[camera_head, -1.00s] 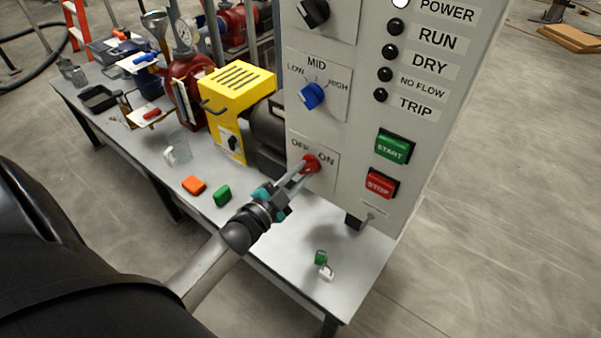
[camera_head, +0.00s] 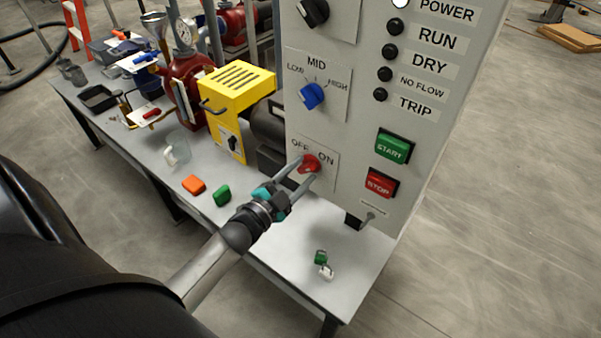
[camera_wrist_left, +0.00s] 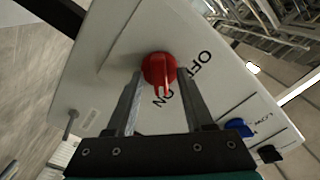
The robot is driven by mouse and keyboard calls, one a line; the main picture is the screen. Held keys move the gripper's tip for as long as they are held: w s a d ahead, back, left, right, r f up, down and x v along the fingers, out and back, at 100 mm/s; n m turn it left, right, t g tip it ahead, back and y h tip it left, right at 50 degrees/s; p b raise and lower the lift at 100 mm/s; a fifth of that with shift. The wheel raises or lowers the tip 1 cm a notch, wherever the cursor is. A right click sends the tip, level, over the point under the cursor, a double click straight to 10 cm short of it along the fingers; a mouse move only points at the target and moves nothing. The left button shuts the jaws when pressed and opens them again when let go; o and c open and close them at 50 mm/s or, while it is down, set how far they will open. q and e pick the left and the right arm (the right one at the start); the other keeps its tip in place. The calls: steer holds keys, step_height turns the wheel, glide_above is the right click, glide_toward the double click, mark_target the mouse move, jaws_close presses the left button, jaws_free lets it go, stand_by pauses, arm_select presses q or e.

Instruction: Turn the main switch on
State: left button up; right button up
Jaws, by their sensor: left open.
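The main switch (camera_head: 309,163) is a red rotary knob on the grey control panel, under the labels OFF and ON. In the left wrist view the red knob (camera_wrist_left: 159,72) sits between and just beyond the fingertips, with its ridge pointing toward the ON label. My left gripper (camera_head: 303,169) is open, its two fingers on either side of the knob; I cannot tell whether they touch it. It also shows in the left wrist view (camera_wrist_left: 159,76). The POWER lamp (camera_head: 400,3) looks white and bright. My right gripper is out of view.
Above the switch is a blue MID knob (camera_head: 312,95). The green START (camera_head: 394,147) and red STOP (camera_head: 381,184) buttons are to its right. A yellow machine (camera_head: 237,100) stands left of the panel. Green and orange blocks (camera_head: 193,185) lie on the table.

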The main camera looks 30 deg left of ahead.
arm_select(q)
steer(key=s+a, duration=0.1)
steer(key=s, duration=1.4)
steer(key=shift+s+a, duration=0.1)
steer(key=s+d+f+n+g+y+b, duration=0.1)
steer(key=s+f+n+g+b, duration=0.15)
steer(key=f, duration=0.75)
steer(key=s+d+f+n+g+b, duration=0.1)
steer(key=s+d+f+g, duration=0.15)
steer(key=f, duration=0.85)
steer(key=s+d+f+n+g+y+b, duration=0.1)
steer(key=s+f+n+g+b, duration=0.2)
steer(key=f, duration=0.7)
steer(key=s+d+f+g+b, duration=0.1)
steer(key=s+f+g, duration=0.3)
steer(key=s+f, duration=0.4)
steer(key=s+d+f+n+g+b, duration=0.1)
steer(key=s+d+f+g, duration=0.3)
steer(key=s+f, duration=0.3)
steer(key=shift+s+d+f+g, duration=0.35)
steer(key=shift+s+g, duration=0.15)
steer(key=shift+s, duration=0.6)
